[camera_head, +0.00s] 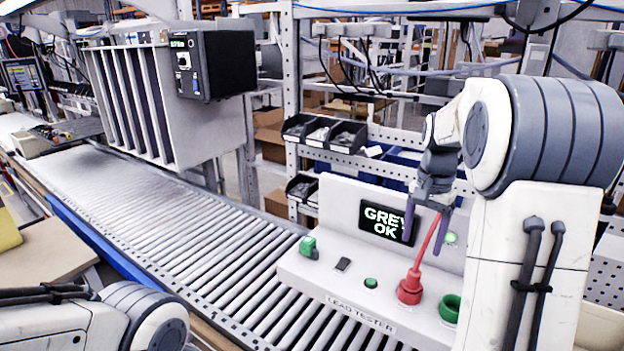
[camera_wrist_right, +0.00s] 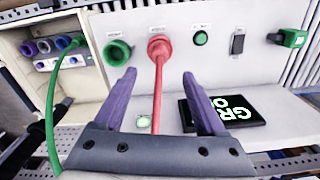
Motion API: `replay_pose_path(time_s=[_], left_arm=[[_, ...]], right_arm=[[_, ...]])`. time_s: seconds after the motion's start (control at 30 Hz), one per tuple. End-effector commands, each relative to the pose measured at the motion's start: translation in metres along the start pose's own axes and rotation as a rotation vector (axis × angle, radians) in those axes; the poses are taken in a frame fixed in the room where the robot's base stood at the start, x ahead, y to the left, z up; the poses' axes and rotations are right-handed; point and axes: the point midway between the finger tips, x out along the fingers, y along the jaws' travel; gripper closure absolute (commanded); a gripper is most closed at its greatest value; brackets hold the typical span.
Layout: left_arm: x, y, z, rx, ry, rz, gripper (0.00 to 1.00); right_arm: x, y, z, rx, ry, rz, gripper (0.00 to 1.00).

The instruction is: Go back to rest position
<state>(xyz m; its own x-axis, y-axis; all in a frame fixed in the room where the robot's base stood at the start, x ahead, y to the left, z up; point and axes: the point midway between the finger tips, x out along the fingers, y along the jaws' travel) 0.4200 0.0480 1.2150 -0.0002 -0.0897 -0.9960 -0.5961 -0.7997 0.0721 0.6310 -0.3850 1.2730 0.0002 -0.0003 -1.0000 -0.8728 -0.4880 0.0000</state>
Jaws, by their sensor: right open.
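My right gripper (camera_head: 425,228) hangs open over the lead tester (camera_head: 340,235), its two purple fingers apart. The wrist view also shows the open gripper (camera_wrist_right: 158,82). A red lead with a red plug (camera_head: 410,287) sits in the tester's front; the plug (camera_wrist_right: 160,47) shows between the fingertips, and neither finger touches the lead visibly. The tester's screen (camera_head: 387,224) reads "GREY OK". A round green light (camera_head: 450,238) is lit beside it. An empty-looking green socket (camera_head: 450,308) is right of the red plug. My left arm shows at the lower left, but its gripper is out of view.
A roller conveyor (camera_head: 200,235) runs along the left of the tester. A slotted grey rack (camera_head: 130,95) stands over it. Black bins (camera_head: 325,134) hang behind the tester. In the wrist view, a green lead (camera_wrist_right: 52,105) runs to a box with several sockets (camera_wrist_right: 45,47).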

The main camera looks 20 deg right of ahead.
Motion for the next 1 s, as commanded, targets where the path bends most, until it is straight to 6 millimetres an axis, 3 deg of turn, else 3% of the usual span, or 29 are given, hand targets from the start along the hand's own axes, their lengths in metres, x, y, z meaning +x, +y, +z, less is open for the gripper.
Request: replay_pose_path(time_s=[0.07,0.17,0.27,0.37,0.47,0.6,0.7,0.83,1.0], left_arm=[[0.001,0.000,0.000,0.000,0.000,0.000,1.00],[0.006,0.000,0.000,0.000,0.000,0.000,1.00],[0.015,-0.001,0.001,0.000,0.000,0.000,1.00],[0.027,-0.002,0.002,-0.001,0.000,0.000,1.00],[0.038,-0.003,0.002,-0.002,0.000,0.000,1.00],[0.052,-0.004,0.003,-0.002,0.000,0.000,1.00],[0.061,-0.004,0.003,-0.003,0.000,0.000,1.00],[0.068,-0.005,0.004,-0.003,0.000,0.000,1.00],[0.072,-0.005,0.004,-0.003,0.000,0.000,1.00]], right_arm=[[0.001,-0.002,0.003,-0.012,0.000,-0.001,0.27],[0.006,-0.017,0.023,-0.090,0.000,-0.005,0.27],[0.017,-0.044,0.070,-0.262,-0.001,-0.016,0.27],[0.033,-0.067,0.138,-0.507,-0.002,-0.029,0.27],[0.050,-0.073,0.207,-0.760,-0.004,-0.044,0.27],[0.077,-0.057,0.294,-1.110,-0.008,-0.065,0.27],[0.097,-0.034,0.341,-1.333,-0.012,-0.078,0.27],[0.117,-0.004,0.378,-1.550,-0.017,-0.092,0.27],[0.128,0.017,0.396,-1.684,-0.020,-0.100,0.27]])
